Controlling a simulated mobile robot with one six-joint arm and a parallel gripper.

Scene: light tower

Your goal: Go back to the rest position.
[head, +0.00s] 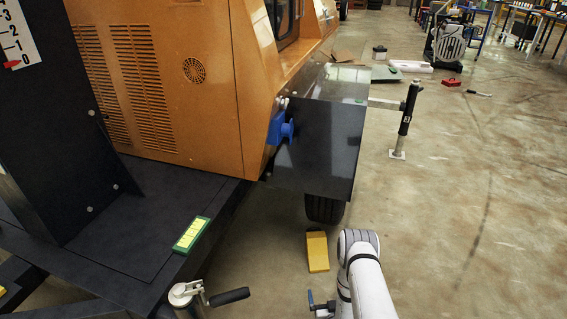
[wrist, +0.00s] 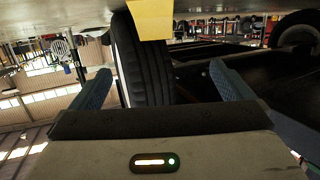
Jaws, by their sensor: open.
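My arm reaches in from the bottom of the head view, right of the yellow wheel chock (head: 317,251). My gripper (wrist: 160,70) shows in the wrist view, its two blue-grey fingers spread wide with nothing between them. The wrist picture is upside down, with the floor along its top. The dark tyre (wrist: 145,62) stands beyond the fingers, and the yellow chock (wrist: 150,18) shows at the top edge. In the head view the fingers are mostly hidden; the tyre (head: 324,209) is under the dark fender.
The orange light tower cabinet (head: 185,75) and its dark frame fill the left. A crank handle (head: 229,296) stands near the bottom. A black stabiliser jack (head: 407,108) stands on an outrigger at upper right. The floor on the right is mostly clear.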

